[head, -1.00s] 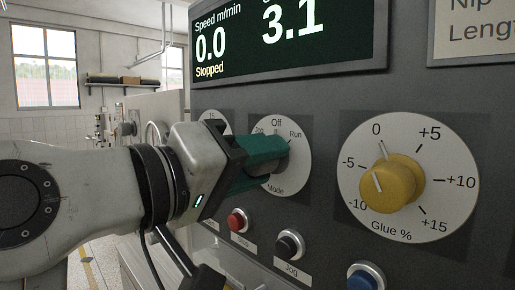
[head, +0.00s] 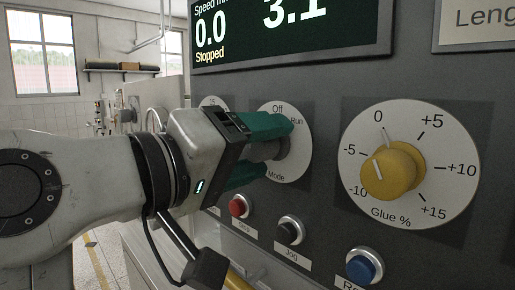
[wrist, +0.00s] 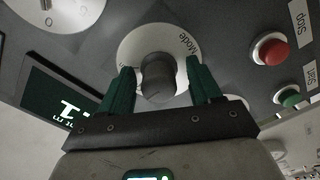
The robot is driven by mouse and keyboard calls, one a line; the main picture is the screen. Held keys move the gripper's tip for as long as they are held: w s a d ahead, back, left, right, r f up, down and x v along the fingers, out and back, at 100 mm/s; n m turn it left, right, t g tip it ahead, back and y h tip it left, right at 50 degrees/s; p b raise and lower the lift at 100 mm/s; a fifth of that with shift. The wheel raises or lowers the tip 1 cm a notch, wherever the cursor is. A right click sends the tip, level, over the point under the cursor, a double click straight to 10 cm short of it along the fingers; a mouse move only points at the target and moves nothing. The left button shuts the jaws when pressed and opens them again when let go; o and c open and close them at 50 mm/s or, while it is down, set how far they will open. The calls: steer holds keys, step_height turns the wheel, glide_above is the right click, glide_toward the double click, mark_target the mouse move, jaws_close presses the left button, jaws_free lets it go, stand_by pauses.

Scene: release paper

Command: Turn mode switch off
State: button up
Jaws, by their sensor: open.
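The mode switch is a dark grey knob (head: 266,150) on a round white dial (head: 298,150) marked Off at the top, Run at the right and Mode below. The knob also shows in the wrist view (wrist: 157,78). My gripper (head: 279,148) is open, with one green finger above the knob and one below it. In the wrist view my gripper (wrist: 159,70) has a finger on each side of the knob, with small gaps visible. The knob's pointer is hidden, so its setting cannot be told. The display (head: 255,35) reads 0.0 and Stopped.
A yellow Glue % knob (head: 390,172) is to the right. Below are a red button (head: 238,207), a black Jog button (head: 290,230) and a blue button (head: 362,268). Another dial (head: 212,102) is partly hidden behind my gripper. A green button (wrist: 288,97) shows in the wrist view.

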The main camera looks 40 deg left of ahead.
steer(key=s+b, duration=0.3)
steer(key=s, duration=0.7)
steer(key=shift+s+a, duration=0.4)
steer(key=shift+a, duration=0.05)
